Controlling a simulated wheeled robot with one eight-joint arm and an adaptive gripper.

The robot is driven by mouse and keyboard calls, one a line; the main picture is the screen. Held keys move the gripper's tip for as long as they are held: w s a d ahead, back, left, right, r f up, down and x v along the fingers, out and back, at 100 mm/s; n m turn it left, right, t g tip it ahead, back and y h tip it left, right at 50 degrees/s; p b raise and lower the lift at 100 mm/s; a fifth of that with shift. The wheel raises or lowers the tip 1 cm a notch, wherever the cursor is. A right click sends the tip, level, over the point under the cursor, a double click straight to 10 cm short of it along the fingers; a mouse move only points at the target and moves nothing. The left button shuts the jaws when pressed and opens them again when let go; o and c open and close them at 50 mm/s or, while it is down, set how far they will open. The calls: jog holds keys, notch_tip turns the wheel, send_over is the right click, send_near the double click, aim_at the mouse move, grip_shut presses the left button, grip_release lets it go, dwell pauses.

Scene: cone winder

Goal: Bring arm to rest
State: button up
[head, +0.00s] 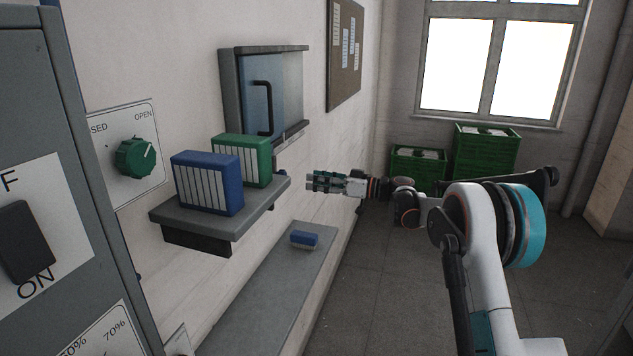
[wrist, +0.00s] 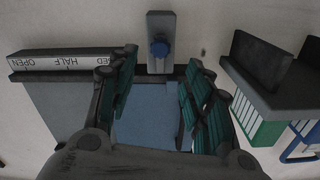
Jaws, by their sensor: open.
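My gripper (head: 318,182) is held out to the left at the end of my arm, to the right of the shelf and below the wall cabinet in the head view. Its fingers are spread and nothing is between them. In the wrist view the gripper (wrist: 163,62) shows two teal-padded fingers apart, in front of a blue panel (wrist: 150,128). My arm (head: 475,235) is bent, with its large joint at the right of the head view.
A wall cabinet (head: 232,95) has a sliding blue door with a black handle (head: 268,108). A shelf (head: 215,222) holds a blue binder (head: 208,185) and a green binder (head: 255,160). A blue block (head: 305,240) lies on the low ledge (head: 265,290). Green crates (head: 487,155) stand behind.

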jog(key=s+d+f+m+h+b, duration=0.25)
jog(key=s+f+h+b, duration=0.4)
jog(key=s, duration=0.65)
jog(key=s+d+f+m+h+b, duration=0.2)
jog(key=s+f+m+h+b, duration=0.15)
jog(key=s+b, duration=0.85)
jog(key=s+d+f+m+h+b, duration=0.2)
jog(key=s+d+f+b, duration=0.3)
jog(key=s+f, duration=0.7)
jog(key=s+d+f+m+t+h+b, duration=0.1)
jog(key=s+d+f+m+h+b, duration=0.2)
jog(key=s+f, duration=0.9)
jog(key=s+d+h+b, duration=0.2)
jog(key=s+d+b, duration=0.1)
jog(key=s+d, duration=0.1)
jog(key=shift+f+b, duration=0.2)
jog(key=shift+b, duration=0.1)
